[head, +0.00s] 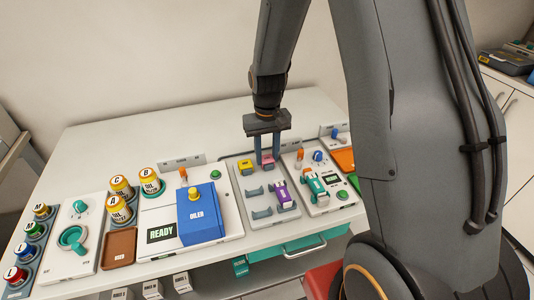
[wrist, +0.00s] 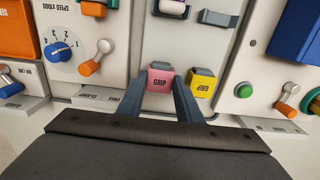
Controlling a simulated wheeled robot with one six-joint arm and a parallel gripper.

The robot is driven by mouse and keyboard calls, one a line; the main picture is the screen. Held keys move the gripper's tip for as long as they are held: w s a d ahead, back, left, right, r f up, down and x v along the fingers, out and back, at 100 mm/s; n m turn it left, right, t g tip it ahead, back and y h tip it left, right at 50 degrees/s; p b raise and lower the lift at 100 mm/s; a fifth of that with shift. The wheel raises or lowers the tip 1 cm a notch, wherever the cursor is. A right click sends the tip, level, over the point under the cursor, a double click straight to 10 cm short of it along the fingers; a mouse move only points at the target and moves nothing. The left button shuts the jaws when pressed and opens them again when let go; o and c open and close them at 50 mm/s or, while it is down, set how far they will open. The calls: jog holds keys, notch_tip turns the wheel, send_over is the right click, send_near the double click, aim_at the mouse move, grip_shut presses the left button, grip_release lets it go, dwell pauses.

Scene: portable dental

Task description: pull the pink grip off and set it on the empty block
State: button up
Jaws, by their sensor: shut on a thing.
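The pink grip (head: 267,160) is a small block lettered GRIP, toward the back of the grey tray (head: 233,197). My gripper (head: 267,153) points down with a finger on each side of it. In the wrist view the pink grip (wrist: 160,80) sits between the two fingertips (wrist: 161,86), which are shut on it. A similar yellow grip (head: 246,168) stands close beside it, and also shows in the wrist view (wrist: 202,84). A grey edge shows behind each grip. I cannot tell whether the pink grip still touches what is under it, nor pick out an empty block.
A purple handpiece (head: 280,193) lies in the tray beside empty grey cradles (head: 262,212). A teal handpiece (head: 313,187) lies on the unit to the right. The blue oiler box (head: 200,220) and several labelled cans stand to the left. The table's back left is bare.

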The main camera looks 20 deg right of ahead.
jog(key=o, duration=1.3)
jog(key=shift+r, duration=0.1)
notch_tip(320, 180, up, 6)
jog(key=shift+r+b, duration=0.25)
jog(key=shift+b, duration=0.45)
jog(key=shift+r, duration=0.6)
jog(key=shift+t, duration=0.5)
jog(key=s, duration=1.7)
jog(key=shift+s+r, duration=0.1)
jog(key=shift+r, duration=0.05)
